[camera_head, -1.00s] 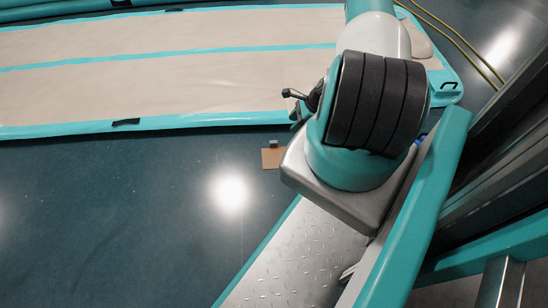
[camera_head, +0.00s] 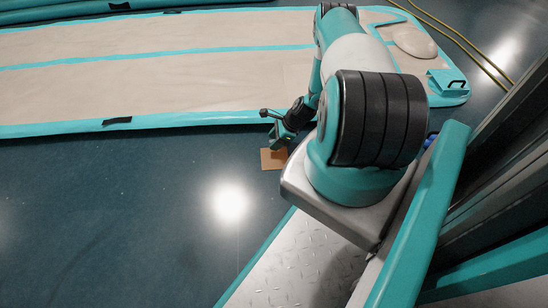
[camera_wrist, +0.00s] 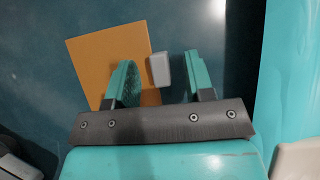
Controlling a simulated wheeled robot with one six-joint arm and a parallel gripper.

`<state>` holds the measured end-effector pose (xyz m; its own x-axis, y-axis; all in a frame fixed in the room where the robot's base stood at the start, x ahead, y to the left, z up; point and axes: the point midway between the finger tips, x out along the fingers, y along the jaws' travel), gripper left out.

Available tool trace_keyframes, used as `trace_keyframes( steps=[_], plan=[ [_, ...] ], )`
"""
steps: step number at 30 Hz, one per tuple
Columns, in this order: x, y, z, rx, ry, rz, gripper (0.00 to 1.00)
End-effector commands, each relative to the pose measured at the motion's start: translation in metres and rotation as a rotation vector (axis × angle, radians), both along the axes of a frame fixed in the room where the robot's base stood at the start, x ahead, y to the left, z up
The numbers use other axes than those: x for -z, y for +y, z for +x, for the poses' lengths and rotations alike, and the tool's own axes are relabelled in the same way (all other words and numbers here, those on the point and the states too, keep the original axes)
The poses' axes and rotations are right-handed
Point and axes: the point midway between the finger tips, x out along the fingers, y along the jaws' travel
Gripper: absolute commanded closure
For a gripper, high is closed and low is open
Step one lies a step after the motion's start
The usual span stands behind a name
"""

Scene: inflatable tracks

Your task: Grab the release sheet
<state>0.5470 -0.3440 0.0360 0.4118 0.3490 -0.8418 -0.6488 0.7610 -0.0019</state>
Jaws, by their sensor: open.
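A flat brown square sheet (camera_head: 272,159), likely the release sheet, lies on the dark floor just in front of the inflatable track. In the wrist view the sheet (camera_wrist: 92,60) is larger, and a small grey block (camera_wrist: 160,70) sits at its right edge. My gripper (camera_wrist: 160,62) is open. Its two teal fingers stand on either side of the grey block, with gaps on both sides. The left finger covers part of the sheet. In the head view my gripper is over the sheet's upper part, and the block is hidden there.
The long beige and teal inflatable track (camera_head: 150,88) lies behind the sheet. A teal edge (camera_wrist: 292,60) runs down the right of the wrist view. Yellow lines (camera_head: 470,45) cross the floor at upper right. The floor to the left is clear.

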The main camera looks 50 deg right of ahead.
Motion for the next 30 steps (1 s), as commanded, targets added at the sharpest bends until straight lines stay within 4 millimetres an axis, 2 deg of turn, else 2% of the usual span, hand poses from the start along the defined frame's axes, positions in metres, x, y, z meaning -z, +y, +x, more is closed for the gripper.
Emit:
trace_keyframes(
  steps=[6, 12, 23, 26, 30],
  plan=[
    [0.0, 0.0, 0.001, 0.001, -0.001, -0.001, 0.54],
    [0.0, 0.0, 0.0, 0.001, -0.001, -0.001, 1.0],
    [-0.003, 0.0, 0.0, 0.0, 0.0, 0.0, 1.0],
    [-0.01, 0.0, 0.0, 0.001, -0.001, -0.001, 1.0],
    [-0.032, 0.0, 0.001, 0.0, 0.0, 0.0, 1.0]
  ],
)
